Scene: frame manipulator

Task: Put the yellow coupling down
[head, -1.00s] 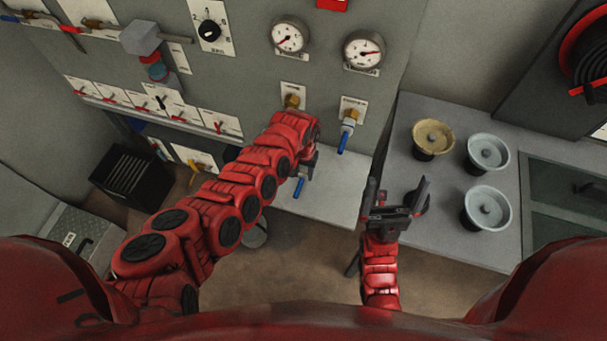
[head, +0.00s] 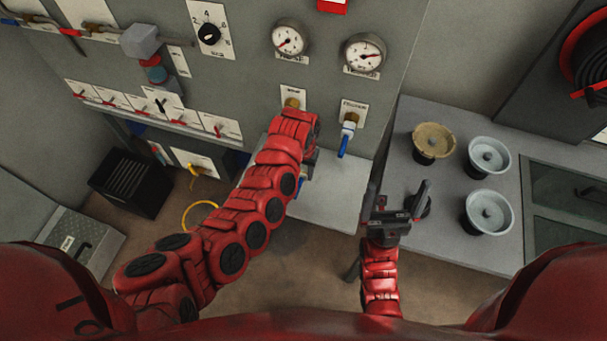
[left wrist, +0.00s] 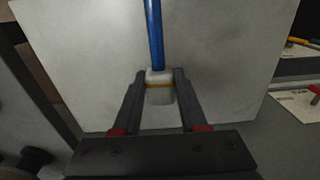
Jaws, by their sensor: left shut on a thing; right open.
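My left gripper (head: 307,172) is shut on a pale coupling (left wrist: 160,94) with a yellow band and a long blue handle (left wrist: 154,36). In the left wrist view the coupling sits between the two fingers, in front of a pale flat surface. I cannot tell whether it touches that surface. In the head view the red wrist mostly hides it, above the pale shelf (head: 325,200) below the panel. My right gripper (head: 395,200) is open and empty, to the right of the shelf, near the grey counter's left edge.
A brass outlet (head: 292,103) and a blue-handled valve (head: 347,133) are on the upright panel (head: 245,75) under two gauges. The shelf's right part looks clear.

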